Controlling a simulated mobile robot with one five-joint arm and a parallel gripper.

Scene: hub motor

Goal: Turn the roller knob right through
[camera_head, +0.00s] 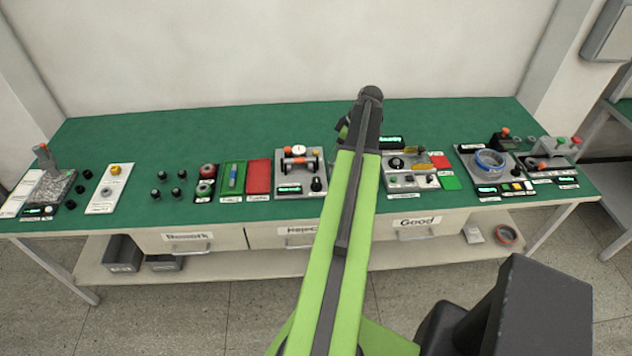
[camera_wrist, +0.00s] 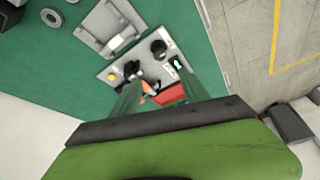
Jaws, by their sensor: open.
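The roller unit (camera_head: 286,175) is a grey panel with orange-ended rollers and a small green display, mid-bench in the head view. The roller knob (camera_head: 317,184) is a black round knob at its front right corner. In the wrist view the knob (camera_wrist: 158,48) shows above the display, clear of the jaws. My gripper (camera_head: 343,127) is mostly hidden behind my arm in the head view, above and right of the unit. The knob's pointer direction is too small to read.
A red tray (camera_head: 258,177) lies left of the unit. Another grey panel (camera_head: 407,184) with knobs and a red and a green pad stands to its right. Several small controls stand at the far left, and more units at the far right. The rear of the bench is clear.

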